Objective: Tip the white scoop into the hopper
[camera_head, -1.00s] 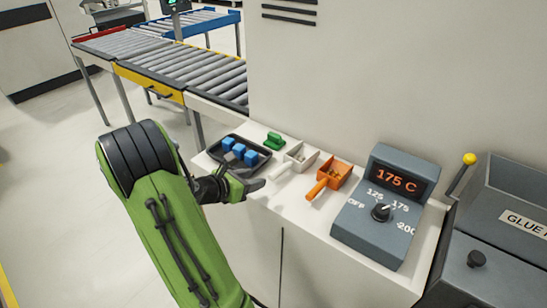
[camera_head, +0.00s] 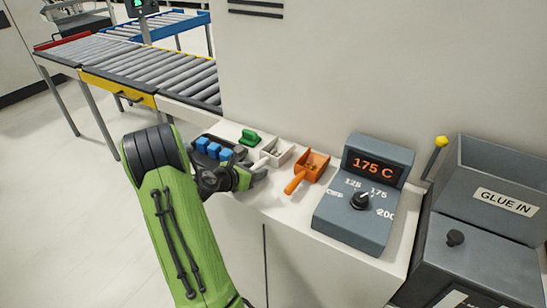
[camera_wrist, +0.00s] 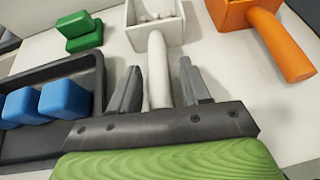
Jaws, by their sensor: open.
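The white scoop (camera_head: 277,152) lies on the white counter, between the green block and the orange scoop. In the wrist view its box (camera_wrist: 153,22) holds pale pieces, and its handle (camera_wrist: 157,70) points toward me. My gripper (camera_wrist: 157,88) is open, with one finger on each side of the white handle. I cannot tell whether either finger touches it. In the head view my gripper (camera_head: 258,176) partly hides the handle. The hopper (camera_head: 500,180) is a grey bin labelled GLUE IN at the right, beside the counter.
An orange scoop (camera_head: 313,164) lies just right of the white one. A grey dial box (camera_head: 365,190) reading 175 C stands between it and the hopper. A black tray (camera_wrist: 97,75) with blue blocks and a green block (camera_head: 250,136) are at left. A yellow-knobbed lever (camera_head: 441,142) rises by the hopper.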

